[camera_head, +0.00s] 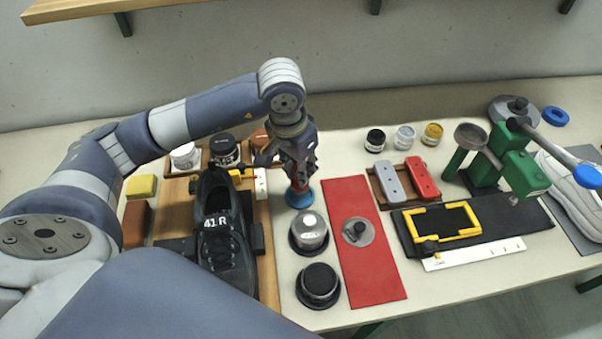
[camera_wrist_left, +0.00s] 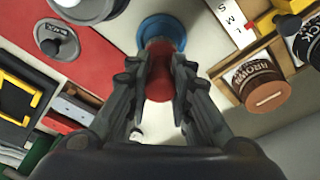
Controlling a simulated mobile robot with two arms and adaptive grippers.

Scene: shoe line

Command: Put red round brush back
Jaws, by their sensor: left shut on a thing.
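The red round brush (camera_head: 300,187) is upright between the fingers of my left gripper (camera_head: 297,174), near the middle of the table. My left gripper also shows in the left wrist view (camera_wrist_left: 160,85), shut on the brush's red body (camera_wrist_left: 160,75). A blue round piece (camera_head: 299,199) is at the brush's lower end; it also shows in the left wrist view (camera_wrist_left: 163,30). I cannot tell whether this is part of the brush or a stand under it. The fingers hide part of the brush. My right gripper is not in view.
A dark round holder with a silver-topped piece (camera_head: 310,232) and another dark round piece (camera_head: 319,284) stand in front. A red mat (camera_head: 372,272) is to the right. A black shoe (camera_head: 222,235) on a wooden board and several jars (camera_head: 223,150) are to the left.

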